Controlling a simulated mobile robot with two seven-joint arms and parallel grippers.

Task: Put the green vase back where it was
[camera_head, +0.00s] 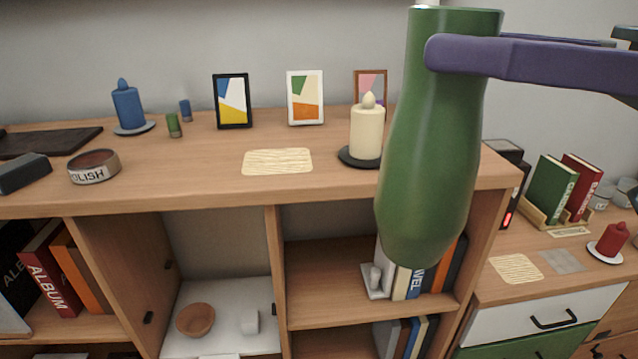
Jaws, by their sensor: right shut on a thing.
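The green vase (430,150) hangs large and close in front of the shelf unit, roughly upright and slightly tilted. My right gripper (440,52), purple, is shut on the vase near its neck, with its arm coming in from the right. The vase hides part of the shelf top's right end and part of the books below. A woven tan mat (277,162) lies bare on the shelf top, left of the vase. Another such mat (516,268) lies bare on the lower cabinet at the right. My left gripper is not in view.
The shelf top (215,165) holds a cream candle (367,130), picture frames (232,101), a blue candle (128,105) and a polish tin (93,167). The right cabinet bears books (552,188), a grey mat (562,261) and a red candle (612,240). A bowl (195,319) sits in a lower compartment.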

